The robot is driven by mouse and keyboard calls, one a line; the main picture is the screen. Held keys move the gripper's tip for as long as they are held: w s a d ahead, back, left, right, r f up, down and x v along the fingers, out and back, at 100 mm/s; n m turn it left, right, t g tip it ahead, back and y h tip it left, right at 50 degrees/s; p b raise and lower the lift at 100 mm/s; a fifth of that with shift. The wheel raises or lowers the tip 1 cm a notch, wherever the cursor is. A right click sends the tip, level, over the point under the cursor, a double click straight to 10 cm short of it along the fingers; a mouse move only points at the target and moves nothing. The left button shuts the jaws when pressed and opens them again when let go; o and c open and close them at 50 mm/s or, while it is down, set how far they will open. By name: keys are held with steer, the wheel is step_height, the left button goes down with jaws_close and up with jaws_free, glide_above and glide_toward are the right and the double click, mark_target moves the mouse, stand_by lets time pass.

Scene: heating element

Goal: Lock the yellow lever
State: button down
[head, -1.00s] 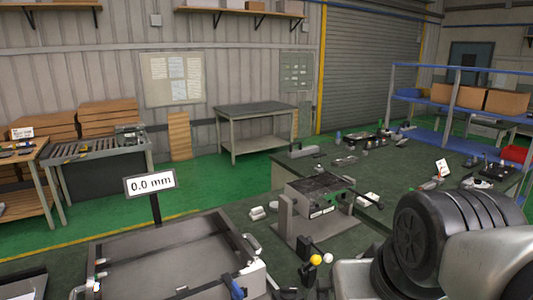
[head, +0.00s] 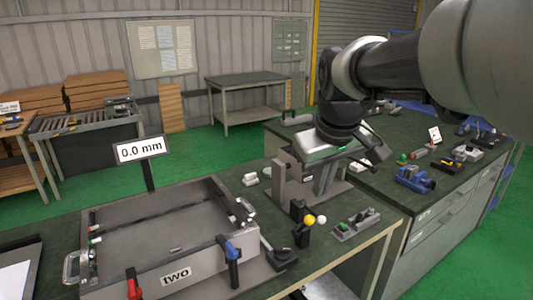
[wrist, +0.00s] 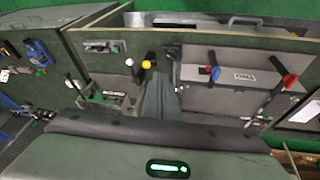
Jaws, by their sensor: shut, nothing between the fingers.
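The yellow lever shows as a small yellow ball knob (head: 309,220) on a dark upright at the front edge of the bench. A white ball knob (head: 321,219) stands just right of it. In the wrist view the yellow knob (wrist: 146,64) and the white knob (wrist: 129,62) are side by side at upper middle. My gripper (head: 323,190) points down, above and behind the knobs in the head view. In the wrist view its shut, empty fingers (wrist: 160,82) reach up close below the yellow knob. I cannot tell the exact gap.
A large grey tray fixture (head: 165,235) with a blue-handled clamp (head: 231,252) and a red-handled clamp (head: 133,285) stands left of the lever. A small block fixture (head: 355,223) lies to its right. A "0.0 mm" sign (head: 141,149) stands behind the tray.

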steer(key=w+f+n+b, duration=0.1)
steer(key=w+f+n, duration=0.1)
steer(key=w+f, duration=0.4)
steer(key=w+a+f+n+g+y+b, duration=0.1)
steer(key=w+f, duration=0.5)
steer(key=w, duration=0.6)
steer(key=shift+w+a+n+b, duration=0.15)
steer(key=shift+w+n+b, duration=0.2)
steer(key=shift+n+b, duration=0.15)
glide_above(301, 226)
steer(key=w, duration=0.1)
step_height(301, 226, down, 11)
steer(key=shift+s+a+f+b, duration=0.1)
steer(key=shift+s+f+b, duration=0.1)
steer(key=shift+s+b, duration=0.2)
steer(key=shift+f, duration=0.1)
